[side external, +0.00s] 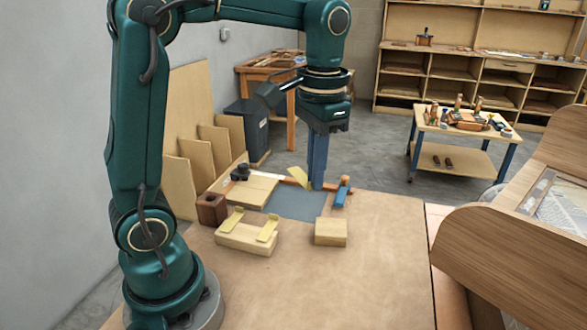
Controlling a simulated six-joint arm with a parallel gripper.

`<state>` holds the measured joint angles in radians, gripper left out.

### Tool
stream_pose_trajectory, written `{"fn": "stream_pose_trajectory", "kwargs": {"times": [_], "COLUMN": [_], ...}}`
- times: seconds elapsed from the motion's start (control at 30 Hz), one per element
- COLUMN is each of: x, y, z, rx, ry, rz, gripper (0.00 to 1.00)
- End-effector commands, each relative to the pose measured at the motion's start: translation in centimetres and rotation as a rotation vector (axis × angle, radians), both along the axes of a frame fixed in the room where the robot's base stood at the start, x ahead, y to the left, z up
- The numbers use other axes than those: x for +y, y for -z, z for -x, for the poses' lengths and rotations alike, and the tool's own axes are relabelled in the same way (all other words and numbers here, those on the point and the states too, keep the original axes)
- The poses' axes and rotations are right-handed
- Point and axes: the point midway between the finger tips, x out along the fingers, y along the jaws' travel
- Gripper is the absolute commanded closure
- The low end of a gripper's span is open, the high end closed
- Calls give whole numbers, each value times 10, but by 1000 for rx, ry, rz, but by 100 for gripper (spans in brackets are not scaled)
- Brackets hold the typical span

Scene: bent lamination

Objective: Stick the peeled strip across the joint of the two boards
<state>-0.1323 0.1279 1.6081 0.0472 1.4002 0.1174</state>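My gripper (317,183) points straight down over the far edge of a grey-blue mat (295,205). Its blue fingers overlap in this view, so I cannot tell if they are open or shut. A pale yellow strip (299,177) is tilted just left of the fingertips, its lower right end at or very near them; I cannot tell if it is gripped. A flat pale board (251,189) lies left of the mat. A wooden block (246,238) in front carries two yellow strips (268,229). A smaller block (330,232) stands to the right. I cannot make out the joint.
A dark brown block (211,209) stands left of the mat, with a small black object (240,172) behind it. A blue tool (341,192) lies close right of my gripper. A curved wooden structure (520,235) rises at the right. The front of the bench (330,285) is clear.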

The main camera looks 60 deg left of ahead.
Motion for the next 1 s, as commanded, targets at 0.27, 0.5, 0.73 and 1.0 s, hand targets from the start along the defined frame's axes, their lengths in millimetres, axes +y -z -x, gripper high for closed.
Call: {"fn": "stream_pose_trajectory", "kwargs": {"times": [0.27,0.5,0.73,1.0], "x": [-3,-3,-2,26], "y": [0,0,-1,11], "z": [0,0,-6,-29], "rx": [-1,0,1,7], "ry": [9,11,192,607], "rz": [0,1,9,18], "gripper": [100,100,100,100]}}
